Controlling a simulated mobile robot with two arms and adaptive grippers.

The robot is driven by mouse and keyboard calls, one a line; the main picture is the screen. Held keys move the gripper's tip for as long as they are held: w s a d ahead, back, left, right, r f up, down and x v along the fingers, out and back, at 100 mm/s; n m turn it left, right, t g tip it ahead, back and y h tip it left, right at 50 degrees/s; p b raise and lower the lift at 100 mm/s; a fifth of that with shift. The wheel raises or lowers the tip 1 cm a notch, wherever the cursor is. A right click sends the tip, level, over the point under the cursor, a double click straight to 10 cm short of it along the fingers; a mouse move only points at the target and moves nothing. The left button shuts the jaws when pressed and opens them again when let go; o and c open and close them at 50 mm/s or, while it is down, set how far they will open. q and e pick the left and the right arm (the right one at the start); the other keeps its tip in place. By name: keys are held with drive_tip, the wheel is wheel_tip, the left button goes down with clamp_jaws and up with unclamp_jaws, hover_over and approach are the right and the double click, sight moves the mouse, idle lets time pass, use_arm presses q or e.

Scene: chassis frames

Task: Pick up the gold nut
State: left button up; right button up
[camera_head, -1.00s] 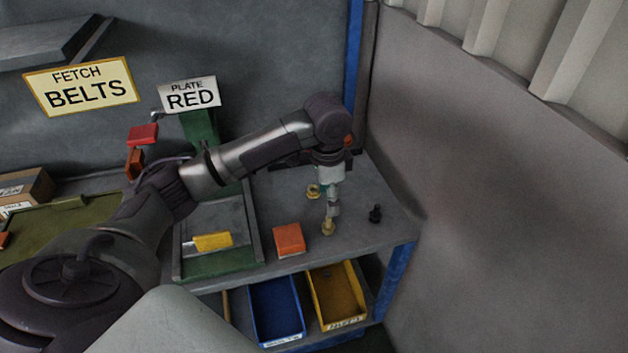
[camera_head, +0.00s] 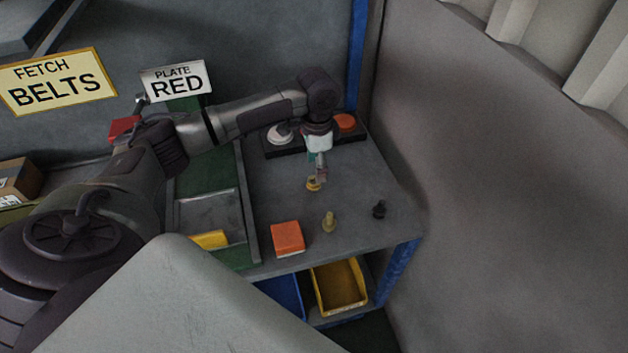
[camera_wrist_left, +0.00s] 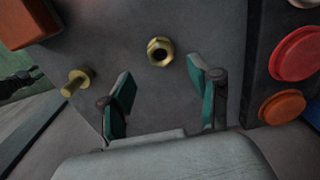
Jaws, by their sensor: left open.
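The gold nut (camera_head: 313,184) lies on the grey bench top, just below my left gripper (camera_head: 318,172) in the head view. In the left wrist view the nut (camera_wrist_left: 160,51) shows its dark round hole and lies just beyond the gap between the fingertips. My left gripper (camera_wrist_left: 162,74) is open, its two green-padded fingers apart with nothing between them. In the head view the fingers partly overlap the nut, so the gap to it is hard to judge. My right gripper is not in view.
An orange block (camera_head: 287,238) lies near the front edge. A button box (camera_head: 285,147) stands behind. Yellow (camera_head: 340,287) and blue (camera_head: 283,296) bins sit below.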

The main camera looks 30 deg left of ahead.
sight(313, 180)
use_arm(q)
drive_tip(key=f, duration=0.2)
drive_tip(key=f+p, duration=0.1)
drive_tip(key=f, duration=0.1)
drive_tip(key=shift+s+a+f, duration=0.1)
drive_tip(key=shift+s+a, duration=0.15)
drive_tip(key=shift+a, duration=0.1)
drive_tip(key=shift+f, duration=0.5)
clamp_jaws()
drive_tip(key=shift+r, duration=0.1)
